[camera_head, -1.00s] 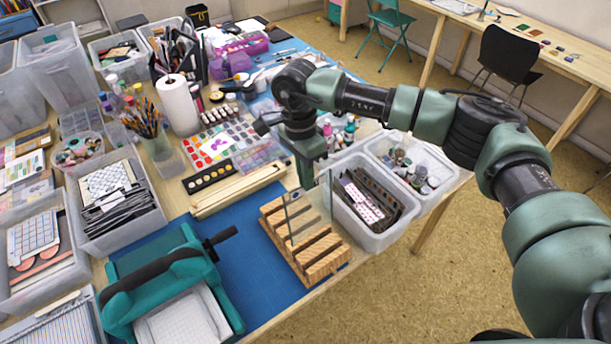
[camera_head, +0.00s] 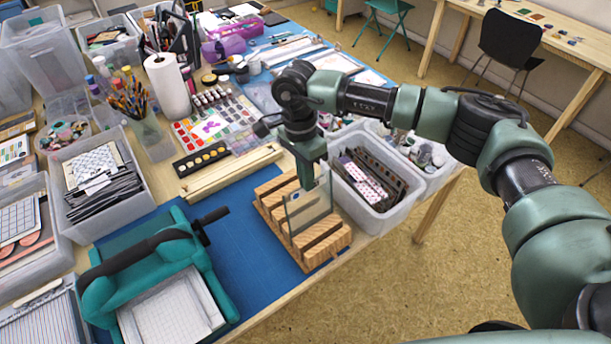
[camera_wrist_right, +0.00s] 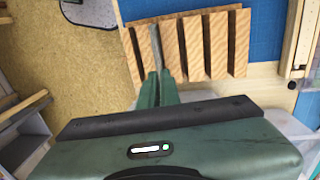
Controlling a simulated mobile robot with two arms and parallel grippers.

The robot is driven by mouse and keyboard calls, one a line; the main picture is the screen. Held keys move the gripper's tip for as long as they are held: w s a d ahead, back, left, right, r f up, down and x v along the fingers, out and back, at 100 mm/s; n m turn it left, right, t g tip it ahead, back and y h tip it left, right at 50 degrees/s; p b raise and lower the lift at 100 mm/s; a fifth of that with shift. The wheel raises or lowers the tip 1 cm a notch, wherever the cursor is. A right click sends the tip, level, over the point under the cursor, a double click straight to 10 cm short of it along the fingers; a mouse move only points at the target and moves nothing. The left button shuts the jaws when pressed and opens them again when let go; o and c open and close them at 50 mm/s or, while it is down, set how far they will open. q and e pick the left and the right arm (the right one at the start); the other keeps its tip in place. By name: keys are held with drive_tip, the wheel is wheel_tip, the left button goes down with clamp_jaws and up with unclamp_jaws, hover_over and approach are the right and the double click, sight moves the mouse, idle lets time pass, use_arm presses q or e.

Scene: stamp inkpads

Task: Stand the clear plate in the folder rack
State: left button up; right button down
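The wooden folder rack (camera_head: 330,248) stands on the blue mat near the table's front edge, with several parallel slots. My right gripper (camera_head: 309,184) is above the rack, pointing down, shut on the clear plate (camera_head: 308,210). The plate is upright, and its lower edge meets the rack's slats in the head view; how deep it sits in a slot I cannot tell. In the right wrist view the fingers (camera_wrist_right: 158,88) pinch the plate, seen edge-on (camera_wrist_right: 156,62), over the left part of the rack (camera_wrist_right: 215,45). My left gripper is not in view.
A clear bin of stamps (camera_head: 372,185) stands close to the right of the rack. A teal die-cutting machine (camera_head: 150,265) is to the left on the blue mat (camera_head: 245,262). A wooden strip (camera_head: 230,172) lies behind the rack.

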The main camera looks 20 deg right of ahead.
drive_tip(key=c, duration=1.6)
unclamp_jaws()
drive_tip(key=shift+o, duration=0.2)
drive_tip(key=shift+r, duration=0.15)
drive_tip(key=r, duration=0.1)
drive_tip(key=r+p, duration=0.1)
drive_tip(key=r, duration=0.2)
drive_tip(key=shift+w+a+r+p, duration=0.15)
drive_tip(key=shift+w+r+p, duration=0.15)
drive_tip(key=shift+r+p, duration=0.1)
drive_tip(key=shift+r, duration=0.1)
